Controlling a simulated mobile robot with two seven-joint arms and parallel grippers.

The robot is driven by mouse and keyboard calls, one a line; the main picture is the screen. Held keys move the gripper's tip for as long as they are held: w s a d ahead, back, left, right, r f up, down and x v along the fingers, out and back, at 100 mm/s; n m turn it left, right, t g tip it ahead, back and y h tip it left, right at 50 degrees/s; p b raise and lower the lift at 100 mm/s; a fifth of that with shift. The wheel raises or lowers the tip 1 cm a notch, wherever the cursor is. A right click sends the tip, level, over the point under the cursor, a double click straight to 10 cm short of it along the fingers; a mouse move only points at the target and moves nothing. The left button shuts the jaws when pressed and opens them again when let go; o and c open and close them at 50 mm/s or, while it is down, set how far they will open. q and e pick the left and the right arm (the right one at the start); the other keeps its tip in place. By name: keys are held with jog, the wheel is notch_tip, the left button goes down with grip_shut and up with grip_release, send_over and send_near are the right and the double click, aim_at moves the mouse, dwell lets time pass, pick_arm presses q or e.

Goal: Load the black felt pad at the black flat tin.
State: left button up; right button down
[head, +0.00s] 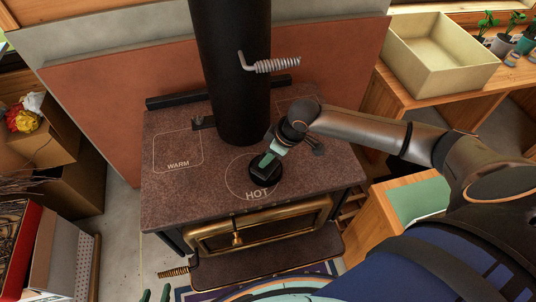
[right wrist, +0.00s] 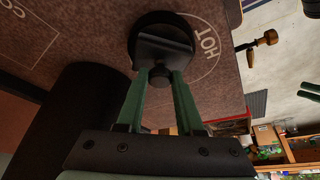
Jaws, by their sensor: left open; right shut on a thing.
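The black flat tin (head: 279,178) is a round dark dish on the stove top at the HOT mark; its rim also shows in the right wrist view (right wrist: 158,17). My right gripper (head: 267,160) reaches down over it. In the right wrist view, my right gripper (right wrist: 160,78) is shut on the round knob of a dark block, which looks like the black felt pad (right wrist: 165,48). The pad overlaps the tin; whether it touches the tin's inside I cannot tell. My left gripper (head: 155,294) is open and empty at the bottom edge, only its fingertips showing.
The stove top (head: 200,195) has a WARM outline (head: 178,152) at left. A black stovepipe (head: 232,80) with a coiled handle (head: 272,65) rises behind the tin. A brass-framed stove door (head: 260,228) faces front. An empty wooden box (head: 440,52) stands at right.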

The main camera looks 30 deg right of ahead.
jog(key=shift+s+f, duration=0.1)
notch_tip(320, 180, up, 5)
jog(key=p, duration=0.6)
jog(key=shift+r, duration=1)
